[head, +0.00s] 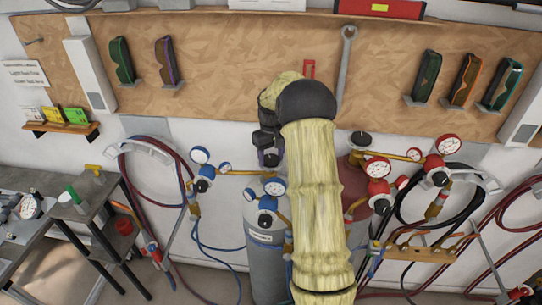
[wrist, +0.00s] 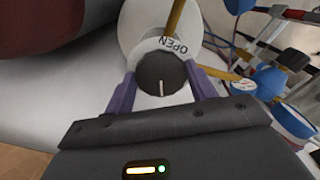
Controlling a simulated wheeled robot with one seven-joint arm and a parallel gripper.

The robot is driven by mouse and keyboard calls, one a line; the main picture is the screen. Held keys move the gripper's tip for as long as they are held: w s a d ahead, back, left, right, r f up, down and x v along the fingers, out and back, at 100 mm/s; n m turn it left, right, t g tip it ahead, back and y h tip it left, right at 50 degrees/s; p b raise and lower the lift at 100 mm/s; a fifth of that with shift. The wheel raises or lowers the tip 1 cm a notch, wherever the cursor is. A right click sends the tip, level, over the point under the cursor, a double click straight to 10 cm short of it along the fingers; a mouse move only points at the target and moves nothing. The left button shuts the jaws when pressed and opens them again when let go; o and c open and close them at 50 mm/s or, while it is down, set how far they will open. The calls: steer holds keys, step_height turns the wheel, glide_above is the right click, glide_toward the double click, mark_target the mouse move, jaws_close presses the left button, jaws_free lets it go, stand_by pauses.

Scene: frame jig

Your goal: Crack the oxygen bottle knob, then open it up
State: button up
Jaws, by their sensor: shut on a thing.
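The dark, ridged oxygen bottle knob (wrist: 160,76) sits on a white round top marked OPEN in the wrist view. A short pale line on the knob points down toward my gripper. My gripper (wrist: 161,80) is shut on the knob, with one purple finger on each side. In the head view, the grey oxygen bottle (head: 265,262) with a pale label stands left of my sleeved arm. My arm hides part of it, and the knob cannot be made out clearly there.
A dark red bottle (head: 356,184) stands to the right of my arm. Blue gauges (head: 274,187) and red gauges (head: 378,168) on brass fittings flank the bottles. Hoses hang on both sides. A grey workbench (head: 70,200) is at the left, and a tool board (head: 220,50) is behind.

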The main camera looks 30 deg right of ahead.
mark_target(271, 159)
steer(key=shift+r+n, duration=0.1)
steer(key=shift+n, duration=0.2)
steer(key=o, duration=1)
step_height(271, 159, up, 17)
steer(key=b, duration=0.3)
steer(key=shift+r, duration=0.15)
